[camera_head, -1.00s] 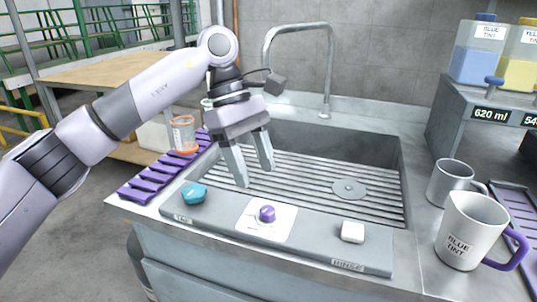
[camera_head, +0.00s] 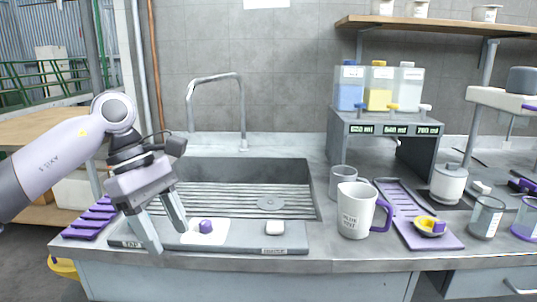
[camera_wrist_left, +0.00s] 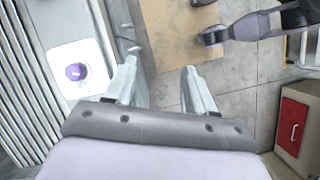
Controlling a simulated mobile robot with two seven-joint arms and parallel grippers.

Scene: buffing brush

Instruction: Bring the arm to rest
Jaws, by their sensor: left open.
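My left gripper (camera_head: 166,233) is open and empty. In the head view it hangs in front of the sink's left side, with its fingers pointing down near the grey front ledge. In the left wrist view its two fingers (camera_wrist_left: 160,88) stand apart with nothing between them, over the floor. A purple knob (camera_head: 205,226) on a white plate lies just right of the fingers; it also shows in the left wrist view (camera_wrist_left: 76,72). My right gripper is in neither view.
The sink (camera_head: 290,180) has a tall faucet (camera_head: 242,120). A white mug (camera_head: 356,212) with a purple handle, a grey cup (camera_head: 342,183) and a purple tray (camera_head: 428,236) stand to its right. A bottle rack (camera_head: 385,125) is behind. A purple rack (camera_head: 88,222) lies left.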

